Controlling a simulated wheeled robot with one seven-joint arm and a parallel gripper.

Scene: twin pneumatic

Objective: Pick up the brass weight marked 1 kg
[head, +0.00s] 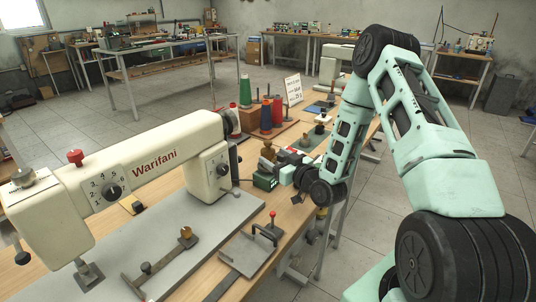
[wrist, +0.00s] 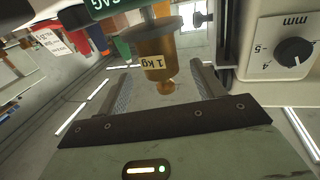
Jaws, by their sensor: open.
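The brass weight (wrist: 158,48) marked 1 kg appears inverted in the wrist view, with its label readable and its round knob toward my palm. It stands on a grey disc above a green box with white lettering (wrist: 108,8). In the head view the brass weight (head: 268,152) is small, above the green box (head: 265,181), partly hidden by my gripper. My gripper (wrist: 161,75) is open, its fingers on either side of the knob and lower body. In the head view my gripper (head: 286,165) is beside the box. I cannot tell whether the fingers touch the weight.
A cream sewing machine (head: 150,160) fills the left of the bench, and its dial (wrist: 293,52) is close on the right in the wrist view. Thread cones (head: 266,115) and a small sign (head: 293,90) stand behind. Metal fixtures (head: 245,252) lie in front.

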